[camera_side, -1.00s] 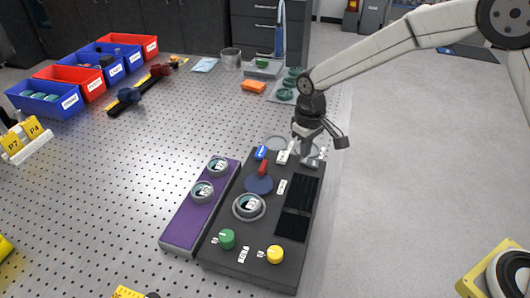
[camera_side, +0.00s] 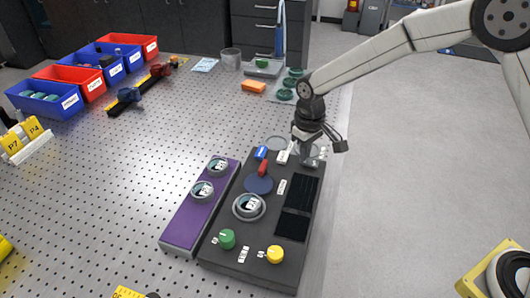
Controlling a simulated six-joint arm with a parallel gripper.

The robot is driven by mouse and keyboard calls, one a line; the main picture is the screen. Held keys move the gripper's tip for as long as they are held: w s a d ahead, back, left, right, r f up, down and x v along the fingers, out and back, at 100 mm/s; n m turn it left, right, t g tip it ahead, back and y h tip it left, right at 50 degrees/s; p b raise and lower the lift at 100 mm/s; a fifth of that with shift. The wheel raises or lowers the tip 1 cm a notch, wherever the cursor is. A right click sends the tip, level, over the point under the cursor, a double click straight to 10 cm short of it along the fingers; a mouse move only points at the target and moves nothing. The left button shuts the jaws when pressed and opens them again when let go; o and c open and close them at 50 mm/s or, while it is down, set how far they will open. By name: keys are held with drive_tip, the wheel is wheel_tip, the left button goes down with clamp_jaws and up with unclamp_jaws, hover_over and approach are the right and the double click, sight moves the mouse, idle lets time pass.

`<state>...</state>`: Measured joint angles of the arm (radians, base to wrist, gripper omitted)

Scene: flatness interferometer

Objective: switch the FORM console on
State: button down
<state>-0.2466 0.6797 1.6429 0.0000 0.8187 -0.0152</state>
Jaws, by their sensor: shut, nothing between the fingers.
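The dark console (camera_side: 225,262) lies on the perforated table, long side running away from me. It carries a green knob (camera_side: 227,238), a yellow knob (camera_side: 275,254), a ringed round part with a label (camera_side: 249,206), a blue disc (camera_side: 258,185) with a red lever (camera_side: 262,168), and two black panels (camera_side: 297,208). Small labels on it are too small to read, so I cannot tell which is FORM. My gripper (camera_side: 306,160) is shut and empty, pointing down at the console's far right end. Its fingertips are small and partly hidden, and I cannot tell whether they touch anything.
A purple base (camera_side: 185,232) with two ringed parts stands along the console's left side. Red and blue bins (camera_side: 40,105) are at the back left. An orange block (camera_side: 253,86) and a green-topped grey box (camera_side: 262,68) are behind.

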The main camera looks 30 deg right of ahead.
drive_tip(key=shift+f, duration=0.4)
drive_tip(key=shift+r, duration=0.1)
idle(0.3)
drive_tip(key=shift+r, duration=3.45)
drive_tip(key=shift+s+d, duration=0.1)
drive_tip(key=s+d+f+m+t, duration=0.1)
drive_tip(key=s+d, duration=0.5)
drive_tip(key=s, duration=0.3)
drive_tip(key=s+d+f+m+t, duration=0.1)
drive_tip(key=s+d, duration=0.4)
drive_tip(key=s, duration=0.5)
drive_tip(key=shift+s+d+f+m+t, duration=0.2)
drive_tip(key=shift+d+f+m+t, duration=0.1)
drive_tip(key=shift+d+f+m, duration=0.15)
